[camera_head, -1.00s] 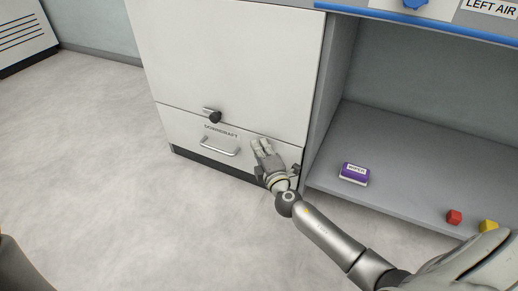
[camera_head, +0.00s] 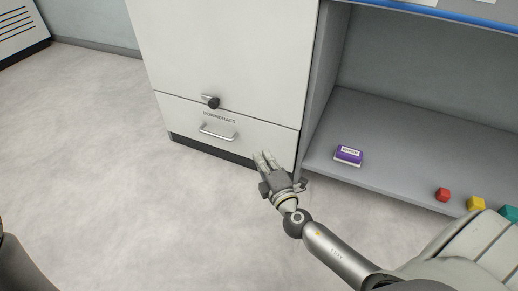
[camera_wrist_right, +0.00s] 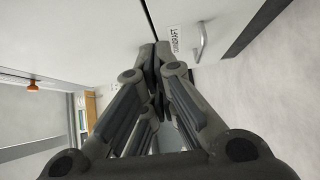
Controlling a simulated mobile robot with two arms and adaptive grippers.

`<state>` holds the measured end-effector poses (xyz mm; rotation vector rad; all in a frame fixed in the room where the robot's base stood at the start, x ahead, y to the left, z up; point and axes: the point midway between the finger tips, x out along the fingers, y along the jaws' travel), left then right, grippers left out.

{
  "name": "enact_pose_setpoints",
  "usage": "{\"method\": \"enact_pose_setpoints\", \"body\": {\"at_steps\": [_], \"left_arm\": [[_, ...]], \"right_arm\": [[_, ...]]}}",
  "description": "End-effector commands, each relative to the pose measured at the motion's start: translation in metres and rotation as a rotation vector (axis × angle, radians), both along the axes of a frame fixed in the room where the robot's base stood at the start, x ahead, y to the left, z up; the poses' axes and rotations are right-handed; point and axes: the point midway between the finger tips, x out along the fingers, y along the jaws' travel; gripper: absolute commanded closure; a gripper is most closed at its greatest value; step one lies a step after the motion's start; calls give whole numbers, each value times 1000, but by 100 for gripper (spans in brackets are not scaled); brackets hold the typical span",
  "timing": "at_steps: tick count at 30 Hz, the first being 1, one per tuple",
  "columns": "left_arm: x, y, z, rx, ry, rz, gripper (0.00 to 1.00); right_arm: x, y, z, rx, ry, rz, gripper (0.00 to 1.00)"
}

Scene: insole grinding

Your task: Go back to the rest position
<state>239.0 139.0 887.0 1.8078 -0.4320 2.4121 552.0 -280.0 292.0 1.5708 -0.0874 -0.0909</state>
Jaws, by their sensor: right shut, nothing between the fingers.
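My right gripper (camera_head: 264,160) is in front of the lower right corner of the white cabinet, below and to the right of the drawer handle. Its fingers are shut with nothing between them. In the right wrist view the closed fingertips (camera_wrist_right: 154,50) point toward the cabinet front, beside the DOWNDRAFT label. It appears apart from the handle. My left gripper is not in view.
The white cabinet (camera_head: 225,50) has a dark knob (camera_head: 212,102) and a drawer handle (camera_head: 217,133). The floor at left is clear.

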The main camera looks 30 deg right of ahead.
Motion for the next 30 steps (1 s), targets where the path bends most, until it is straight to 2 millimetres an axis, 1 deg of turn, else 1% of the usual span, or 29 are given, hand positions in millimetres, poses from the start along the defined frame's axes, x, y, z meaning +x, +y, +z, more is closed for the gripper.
{"method": "enact_pose_setpoints", "body": {"at_steps": [3,9,11,14,15,17,18,20,21,22,23,24,26,27,29,30], "left_arm": [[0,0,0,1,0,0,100],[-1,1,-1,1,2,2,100],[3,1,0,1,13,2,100],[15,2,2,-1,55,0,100],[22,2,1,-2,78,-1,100],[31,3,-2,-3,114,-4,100],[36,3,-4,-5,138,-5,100],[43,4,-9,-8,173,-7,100],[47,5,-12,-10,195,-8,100],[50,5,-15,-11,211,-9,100],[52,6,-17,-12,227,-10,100],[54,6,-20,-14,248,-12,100],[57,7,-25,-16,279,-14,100],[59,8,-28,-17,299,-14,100],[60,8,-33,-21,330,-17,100],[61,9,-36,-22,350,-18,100]], "right_arm": [[-6,1,0,-1,-1,0,100],[-8,4,3,9,0,8,100],[-8,13,9,43,3,35,100],[-12,47,34,165,9,138,100],[-15,67,50,234,7,201,100],[-23,99,79,350,-4,305,100],[-30,120,101,428,-19,378,100],[-41,147,137,540,-52,485,100],[-51,162,162,608,-78,553,100],[-58,172,181,661,-100,603,100],[-66,181,201,711,-124,652,100],[-77,191,228,775,-162,717,100],[-95,201,269,868,-223,809,100],[-107,205,297,930,-271,869,100],[-128,208,338,1019,-345,956,100],[-141,206,364,1073,-399,1010,100]]}}
